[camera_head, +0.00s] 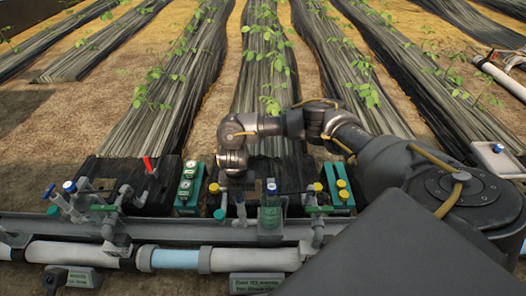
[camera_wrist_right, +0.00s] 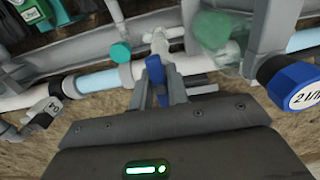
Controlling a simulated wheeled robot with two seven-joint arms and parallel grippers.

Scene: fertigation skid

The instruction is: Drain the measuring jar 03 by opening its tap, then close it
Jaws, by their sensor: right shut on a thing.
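My right gripper (camera_head: 238,196) reaches down over the skid just left of a clear, greenish measuring jar (camera_head: 270,216) with a blue cap. In the right wrist view, its fingers (camera_wrist_right: 162,92) are shut on a blue tap handle (camera_wrist_right: 155,68), in front of a pale valve body (camera_wrist_right: 160,42). The jar shows blurred and see-through at upper right in the wrist view (camera_wrist_right: 222,62). The jar's number and its liquid level cannot be made out. My left gripper is in neither view.
A blue knob with a white label (camera_wrist_right: 298,88) stands right of the fingers. A teal knob (camera_wrist_right: 120,52) is to their left. A pipe (camera_head: 175,258) runs along the front, with a sign (camera_head: 257,283) below.

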